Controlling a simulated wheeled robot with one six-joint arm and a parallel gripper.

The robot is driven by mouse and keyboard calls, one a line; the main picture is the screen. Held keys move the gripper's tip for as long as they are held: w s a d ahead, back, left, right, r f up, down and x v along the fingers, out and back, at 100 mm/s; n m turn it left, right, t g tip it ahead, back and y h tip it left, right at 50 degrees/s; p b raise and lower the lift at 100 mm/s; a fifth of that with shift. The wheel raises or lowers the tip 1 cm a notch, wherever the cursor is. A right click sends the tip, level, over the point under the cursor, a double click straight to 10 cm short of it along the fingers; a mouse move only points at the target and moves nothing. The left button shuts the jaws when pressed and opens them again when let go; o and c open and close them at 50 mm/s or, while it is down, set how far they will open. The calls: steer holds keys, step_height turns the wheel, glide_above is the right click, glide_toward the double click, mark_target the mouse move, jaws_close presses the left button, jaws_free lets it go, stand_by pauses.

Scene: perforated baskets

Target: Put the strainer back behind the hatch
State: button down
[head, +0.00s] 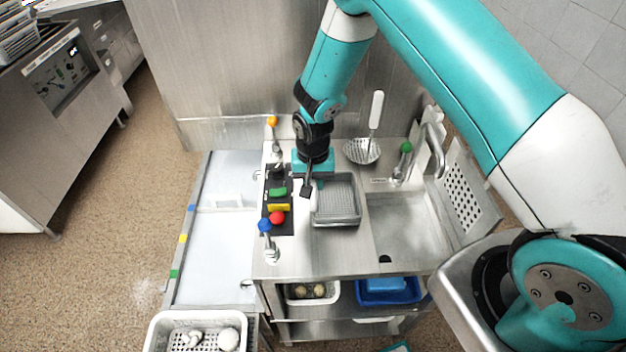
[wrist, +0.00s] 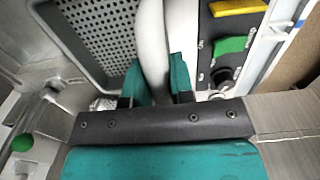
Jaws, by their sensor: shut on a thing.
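My gripper (head: 315,178) points down over the counter, between a grey perforated basket and a black control panel. In the wrist view its teal fingers (wrist: 160,78) are shut on a smooth white rounded bar (wrist: 152,35). I cannot tell what the bar belongs to. The basket (head: 337,221) sits in the counter, to the right of my gripper, and looks empty. A metal skimmer-like strainer (head: 362,151) with a white handle stands apart at the back, right of my gripper. Pale panels (head: 215,245) lie left of the counter; I cannot tell whether either is the hatch.
The control panel (head: 279,218) has yellow and green parts. Blue and red balls (head: 277,217) are close by. A sink (head: 405,230), a tap (head: 435,145) and a tilted perforated plate (head: 462,195) are at right. White and blue bins (head: 388,292) sit on the shelf below.

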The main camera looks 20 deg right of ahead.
steer(key=shift+f+b, duration=0.4)
steer(key=shift+f, duration=0.05)
stand_by(0.4)
steer(key=c, duration=0.9)
jaws_free()
step_height(320, 180, up, 17)
steer(key=b, duration=0.3)
steer(key=shift+r, duration=0.2)
steer(key=shift+r, duration=0.1)
steer(key=s+a+r+n+y, duration=0.2)
steer(key=s+r+n, duration=0.3)
steer(key=s, duration=0.7)
steer(key=s+a+r+n+y, duration=0.2)
steer(key=s+r+n, duration=0.3)
steer(key=s, duration=0.8)
step_height(320, 180, up, 2)
steer(key=shift+s+r+n, duration=0.1)
steer(key=shift+s+n, duration=0.05)
steer(key=shift+n, duration=0.25)
